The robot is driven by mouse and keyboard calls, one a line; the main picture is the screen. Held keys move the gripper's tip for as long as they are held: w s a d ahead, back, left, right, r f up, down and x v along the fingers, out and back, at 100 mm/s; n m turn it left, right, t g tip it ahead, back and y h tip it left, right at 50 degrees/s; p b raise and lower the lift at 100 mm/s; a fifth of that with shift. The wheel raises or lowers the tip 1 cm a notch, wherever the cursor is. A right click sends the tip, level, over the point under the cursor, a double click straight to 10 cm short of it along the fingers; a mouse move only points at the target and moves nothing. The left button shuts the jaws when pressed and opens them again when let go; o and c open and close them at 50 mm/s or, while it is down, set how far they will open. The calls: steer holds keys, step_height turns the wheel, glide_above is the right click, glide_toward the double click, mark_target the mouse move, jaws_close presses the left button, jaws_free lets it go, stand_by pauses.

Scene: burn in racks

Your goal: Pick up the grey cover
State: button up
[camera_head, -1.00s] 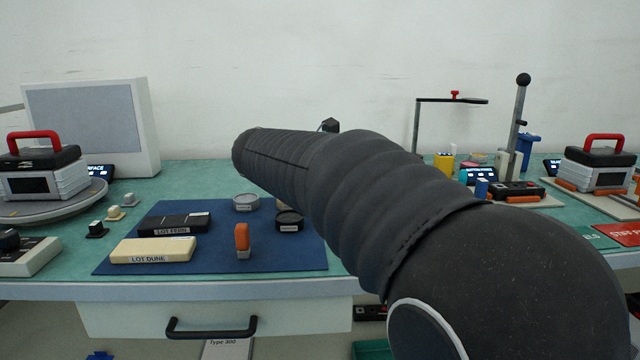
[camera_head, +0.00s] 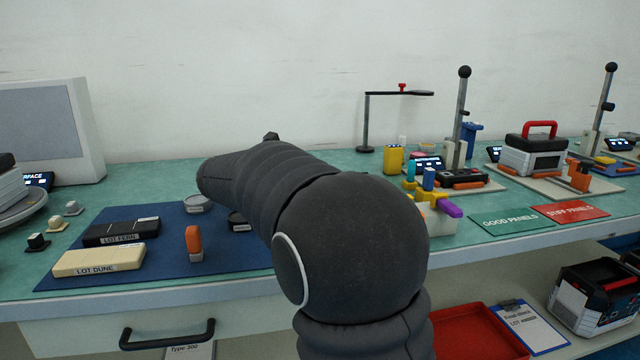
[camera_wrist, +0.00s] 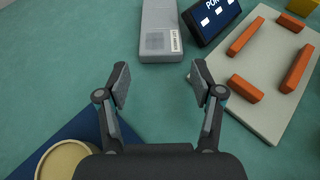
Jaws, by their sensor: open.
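My gripper (camera_wrist: 160,88) is open and empty in the wrist view, its two fingers apart above the green bench top. A long grey block with a label (camera_wrist: 160,30) lies beyond the fingertips at the top of that view; it may be the grey cover, but I cannot tell for sure. It is not between the fingers, and its far end is cut off. In the head view my arm hides my gripper and part of the bench. A round grey-topped tin (camera_head: 197,204) and a dark tin (camera_head: 238,221) stand on the blue mat.
A display (camera_wrist: 212,18) and a pale plate with orange blocks (camera_wrist: 265,75) lie right of the grey block. A round tan-topped container (camera_wrist: 64,160) is at lower left. The mat (camera_head: 160,265) also holds two lot boxes and an orange piece. Fixtures with levers stand at right.

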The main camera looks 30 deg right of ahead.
steer(key=x, duration=0.5)
steer(key=shift+s+f, duration=0.1)
steer(key=shift+f, duration=0.05)
steer(key=c, duration=1)
steer(key=shift+c, duration=0.2)
steer(key=shift+r, duration=0.2)
step_height(320, 180, up, 28)
steer(key=p, duration=0.1)
steer(key=shift+a, duration=0.15)
